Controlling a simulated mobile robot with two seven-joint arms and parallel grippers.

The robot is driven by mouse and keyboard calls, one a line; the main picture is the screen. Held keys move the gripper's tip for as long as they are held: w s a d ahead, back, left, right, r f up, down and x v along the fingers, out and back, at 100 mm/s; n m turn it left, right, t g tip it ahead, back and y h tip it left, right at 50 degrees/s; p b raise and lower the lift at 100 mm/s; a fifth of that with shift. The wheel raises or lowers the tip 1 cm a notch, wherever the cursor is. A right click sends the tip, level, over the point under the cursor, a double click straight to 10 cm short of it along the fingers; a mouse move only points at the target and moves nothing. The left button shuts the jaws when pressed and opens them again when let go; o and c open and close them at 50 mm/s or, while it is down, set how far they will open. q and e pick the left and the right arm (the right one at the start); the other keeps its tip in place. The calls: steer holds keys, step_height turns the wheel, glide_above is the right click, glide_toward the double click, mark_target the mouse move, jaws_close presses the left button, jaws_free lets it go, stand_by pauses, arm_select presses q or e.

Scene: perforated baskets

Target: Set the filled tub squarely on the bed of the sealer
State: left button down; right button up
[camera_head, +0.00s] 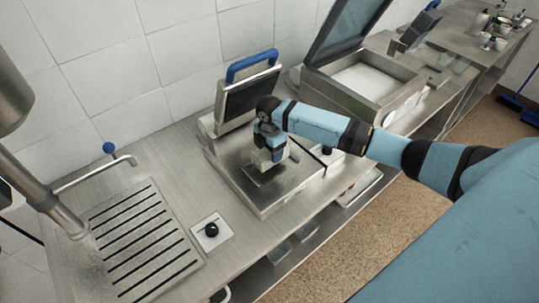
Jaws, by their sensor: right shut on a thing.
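The sealer (246,95) stands on the steel counter with its dark, blue-handled lid raised. Its flat metal bed (265,206) lies in front of the lid. My right gripper (270,156) points down over the bed and is shut on the tub, which is mostly hidden by the fingers and wrist. A dark patch shows on the bed just below the fingers. I cannot tell whether the tub touches the bed or sits square to it. My left gripper is not in view.
A second machine (402,93) with a raised lid stands to the right, near my right arm. A slotted drain plate (140,240) and a black knob on a pale plate (211,230) are on the left.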

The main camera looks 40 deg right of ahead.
steer(key=shift+f, duration=1.6)
steer(key=o, duration=1.1)
steer(key=shift+o, duration=0.2)
